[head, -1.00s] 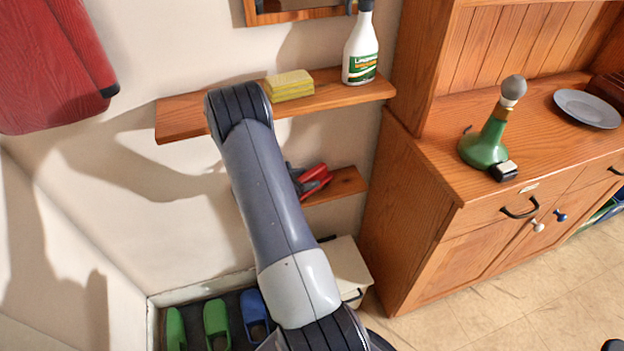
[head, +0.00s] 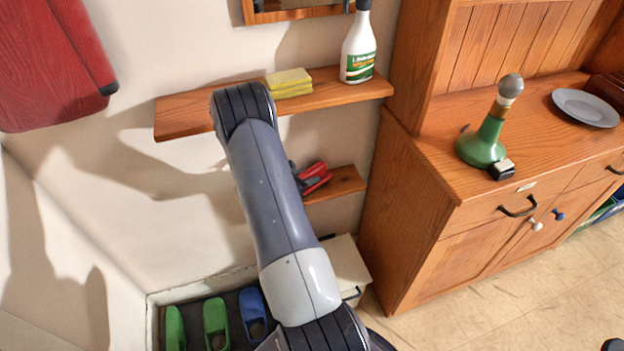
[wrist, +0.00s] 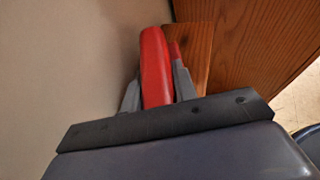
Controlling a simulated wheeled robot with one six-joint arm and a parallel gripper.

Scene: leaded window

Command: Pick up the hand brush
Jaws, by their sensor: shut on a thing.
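The hand brush shows as a red piece (head: 315,176) at the lower wooden shelf (head: 343,185), partly hidden behind my arm. In the wrist view its red body (wrist: 156,68) stands between the two grey fingers of my gripper (wrist: 158,88). The fingers are shut on it from both sides. A second, smaller red part shows by the right finger. In the head view my gripper (head: 298,172) is mostly hidden by my arm. I cannot tell whether the brush still touches the shelf.
The upper shelf (head: 190,115) holds a yellow sponge stack (head: 289,82) and a spray bottle (head: 358,50). A wooden dresser (head: 400,200) stands close on the right, with a green bottle lamp (head: 483,145). Clogs (head: 216,325) and a cream box (head: 345,262) are below.

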